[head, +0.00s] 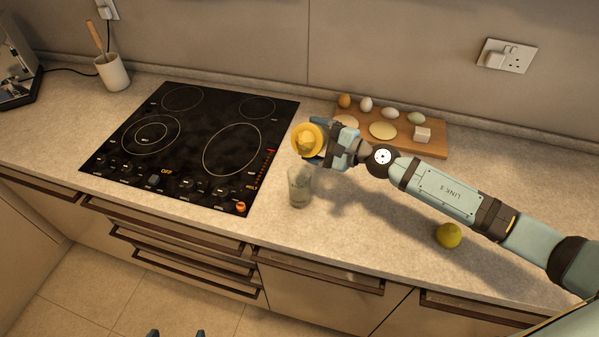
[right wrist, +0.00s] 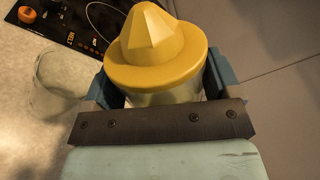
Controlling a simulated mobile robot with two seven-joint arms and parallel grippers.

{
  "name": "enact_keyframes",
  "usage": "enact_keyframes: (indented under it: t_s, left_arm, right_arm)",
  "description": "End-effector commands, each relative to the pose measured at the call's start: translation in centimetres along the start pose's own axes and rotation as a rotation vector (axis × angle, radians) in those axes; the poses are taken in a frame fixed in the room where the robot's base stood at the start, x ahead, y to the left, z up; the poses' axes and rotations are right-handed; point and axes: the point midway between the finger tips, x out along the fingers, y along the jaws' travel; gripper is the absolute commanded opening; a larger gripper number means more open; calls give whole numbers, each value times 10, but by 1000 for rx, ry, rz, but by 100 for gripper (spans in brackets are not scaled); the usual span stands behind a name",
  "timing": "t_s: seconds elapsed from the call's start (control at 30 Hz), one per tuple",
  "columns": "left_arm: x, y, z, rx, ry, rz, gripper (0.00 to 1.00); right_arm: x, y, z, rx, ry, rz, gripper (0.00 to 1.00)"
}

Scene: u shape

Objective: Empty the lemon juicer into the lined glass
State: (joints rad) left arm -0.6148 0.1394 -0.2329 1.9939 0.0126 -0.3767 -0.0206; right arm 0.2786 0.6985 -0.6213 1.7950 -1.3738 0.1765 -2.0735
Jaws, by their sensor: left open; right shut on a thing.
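The lemon juicer (head: 307,140) has a yellow top with a ribbed cone and a clear cup below, which shows in the right wrist view (right wrist: 155,65). My right gripper (head: 326,146) is shut on the juicer and holds it tilted in the air, its yellow top turned towards the head camera. The glass (head: 299,189) stands upright on the counter just below the juicer in the head view, and shows left of it in the right wrist view (right wrist: 57,85). Its contents and lines are unclear. My left gripper (head: 176,333) is open and empty at the bottom edge.
A black cooktop (head: 190,140) lies left of the glass. A wooden board (head: 437,149) with several eggs and other food is behind my right arm. A lemon (head: 448,235) lies on the counter to the right. A utensil pot (head: 112,72) stands at the back left.

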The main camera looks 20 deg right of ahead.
Motion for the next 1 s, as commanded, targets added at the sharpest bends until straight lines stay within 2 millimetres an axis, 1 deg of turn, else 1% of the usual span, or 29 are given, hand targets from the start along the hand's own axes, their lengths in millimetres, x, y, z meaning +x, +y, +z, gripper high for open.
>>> enact_keyframes:
  t_s: [0.5, 1.0]
  left_arm:
    - [1, 2, 1, -1, 0, 3, 100]
    - [-2, 1, -2, 0, -2, 1, 100]
  right_arm:
    - [0, 4, 0, -69, 4, -1, 53]
    - [0, 2, 2, -138, 9, -1, 53]
